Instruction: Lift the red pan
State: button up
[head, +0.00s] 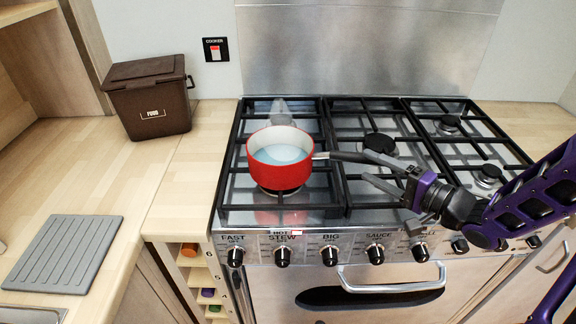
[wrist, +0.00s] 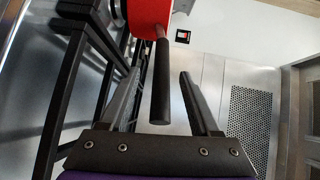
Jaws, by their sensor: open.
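The red pan (head: 279,172) stands upright on the left part of the hob, on the black grates. It has a pale inside, and its dark handle (head: 350,157) points right. My gripper (head: 364,166) is to the right of the pan body, with its fingers pointing left near the handle. In the wrist view the fingers (wrist: 160,82) are apart, and the handle (wrist: 161,85) shows between them with gaps on both sides. The red pan body (wrist: 148,15) is at the top of that view.
Black grates (head: 436,172) cover the hob, with knobs (head: 331,254) and an oven rail (head: 392,287) on the front. A brown food bin (head: 148,97) and a grey ridged board (head: 62,252) are on the left worktop. A steel splashback (head: 365,50) stands behind.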

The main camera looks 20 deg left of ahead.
aim_at(365, 160)
jog(key=b+x, duration=0.1)
jog(key=x, duration=0.4)
jog(key=shift+w+r, duration=0.15)
jog(key=shift+w, duration=0.1)
grip_shut()
dwell(1.1)
jog(key=shift+r, duration=0.2)
